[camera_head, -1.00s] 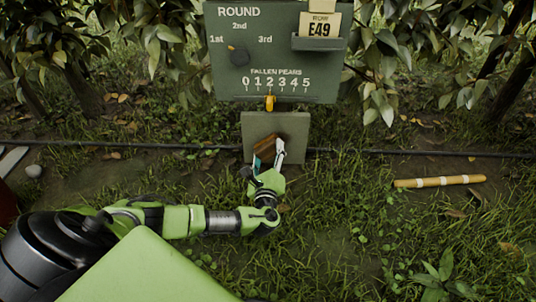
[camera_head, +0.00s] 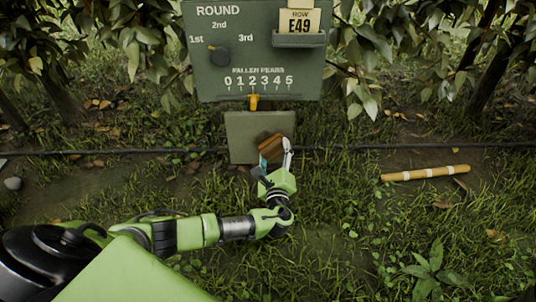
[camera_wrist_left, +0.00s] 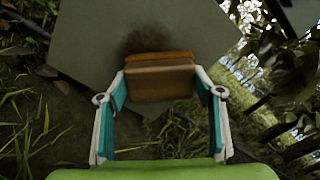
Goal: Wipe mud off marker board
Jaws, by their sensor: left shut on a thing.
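The marker board is the plain grey-green lower panel (camera_head: 240,130), upright below the large green sign. A dark brown mud smudge (camera_wrist_left: 143,38) shows on its face in the left wrist view. My left gripper (camera_head: 275,153) is shut on a brown block (camera_head: 271,146) with an orange-brown far edge. In the left wrist view the block (camera_wrist_left: 160,80) sits between the two teal-lined fingers, just below the smudge and overlapping its lower edge. I cannot tell whether the block touches the panel. My right gripper is not in view.
A black hose (camera_head: 400,147) crosses behind. A banded wooden stick (camera_head: 425,173) lies right on the grass.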

